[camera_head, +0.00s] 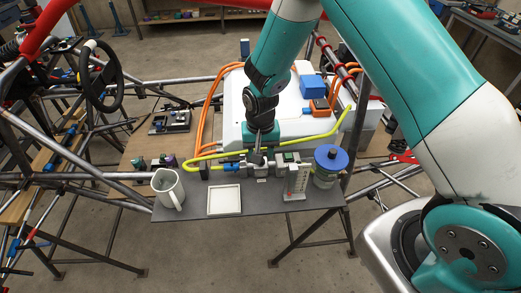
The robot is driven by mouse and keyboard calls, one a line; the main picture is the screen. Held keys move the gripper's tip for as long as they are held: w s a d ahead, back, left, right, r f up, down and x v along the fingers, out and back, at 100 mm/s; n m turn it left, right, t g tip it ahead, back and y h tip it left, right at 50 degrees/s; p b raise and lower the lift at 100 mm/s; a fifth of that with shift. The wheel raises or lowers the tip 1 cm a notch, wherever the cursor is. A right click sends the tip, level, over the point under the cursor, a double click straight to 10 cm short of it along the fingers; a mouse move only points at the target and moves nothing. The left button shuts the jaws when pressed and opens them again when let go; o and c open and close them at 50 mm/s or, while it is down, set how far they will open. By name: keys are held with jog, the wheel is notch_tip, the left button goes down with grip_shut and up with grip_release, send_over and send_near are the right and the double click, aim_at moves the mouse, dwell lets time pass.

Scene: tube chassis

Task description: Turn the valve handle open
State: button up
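My arm comes in from the right, and my gripper (257,153) points down at the back of the grey work board (262,205). It is over a row of small metal fittings (276,164) joined to a yellow hose (205,157). A blue piece (232,166) sits at the left end of the row. My gripper covers the middle of the row. I cannot make out the valve handle for certain, nor its angle. The fingertips are small and dark, so I cannot tell whether they are open, shut or touching a fitting.
On the board stand a grey-white mug (168,188), a white square tray (224,200), a small white stand (296,183) and a blue-lidded jar (326,178). A white housing (235,95) with orange cables is behind. Chassis tubes and a steering wheel (101,76) are at left.

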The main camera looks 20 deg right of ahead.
jog(key=shift+f, duration=0.75)
grip_shut()
